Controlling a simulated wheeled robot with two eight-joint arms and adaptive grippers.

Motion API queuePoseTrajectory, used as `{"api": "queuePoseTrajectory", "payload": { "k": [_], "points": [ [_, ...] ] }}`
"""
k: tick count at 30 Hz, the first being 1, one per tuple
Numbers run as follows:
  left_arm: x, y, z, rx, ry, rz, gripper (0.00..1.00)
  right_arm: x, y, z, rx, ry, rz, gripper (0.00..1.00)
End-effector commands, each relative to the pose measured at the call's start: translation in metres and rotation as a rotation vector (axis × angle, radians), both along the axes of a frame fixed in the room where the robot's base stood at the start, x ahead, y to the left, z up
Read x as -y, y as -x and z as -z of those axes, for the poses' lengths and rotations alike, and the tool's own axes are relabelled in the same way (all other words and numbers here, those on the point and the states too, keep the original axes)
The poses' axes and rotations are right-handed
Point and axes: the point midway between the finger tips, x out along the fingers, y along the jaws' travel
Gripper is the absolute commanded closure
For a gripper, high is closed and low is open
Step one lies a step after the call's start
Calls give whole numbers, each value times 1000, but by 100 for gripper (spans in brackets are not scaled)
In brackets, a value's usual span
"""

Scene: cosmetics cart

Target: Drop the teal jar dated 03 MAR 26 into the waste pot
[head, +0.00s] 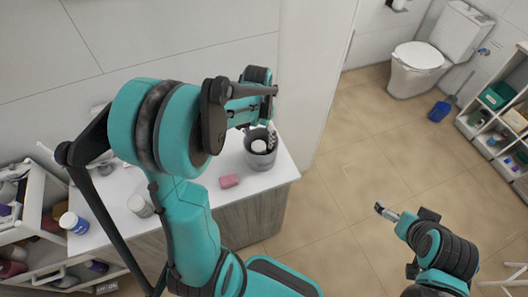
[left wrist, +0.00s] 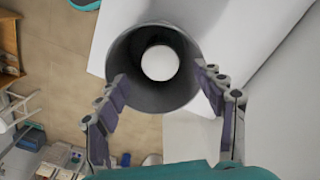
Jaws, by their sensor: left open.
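The grey waste pot (head: 262,163) stands on the white counter near its right end. It also shows from above in the left wrist view (left wrist: 122,52). A round white thing (left wrist: 160,63) lies inside it and shows in the head view (head: 258,146) too; I cannot tell whether it is the jar. No teal jar and no date can be made out. My left gripper (left wrist: 160,72) is open and empty, with its fingers spread over the pot's mouth. My right gripper (head: 384,211) is over the floor at the right; its jaw state is unclear.
A pink block (head: 229,181) lies in front of the pot. A white jar with a blue label (head: 73,223) and a pale jar (head: 140,205) stand further left. Shelves (head: 35,215) with bottles are at far left.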

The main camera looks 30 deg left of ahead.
Motion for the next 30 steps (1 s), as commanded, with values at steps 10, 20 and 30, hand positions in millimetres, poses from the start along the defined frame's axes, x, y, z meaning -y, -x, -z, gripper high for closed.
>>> {"api": "queuePoseTrajectory", "payload": {
  "k": [10,20,30],
  "points": [
    [0,1,-75,0,0,0,31,0,0,0,0,0,0,0],
    [0,0,-105,0,0,0,31,0,0,0,0,0,0,0],
    [0,0,-105,0,0,0,31,0,0,0,0,0,0,0]
  ]
}}
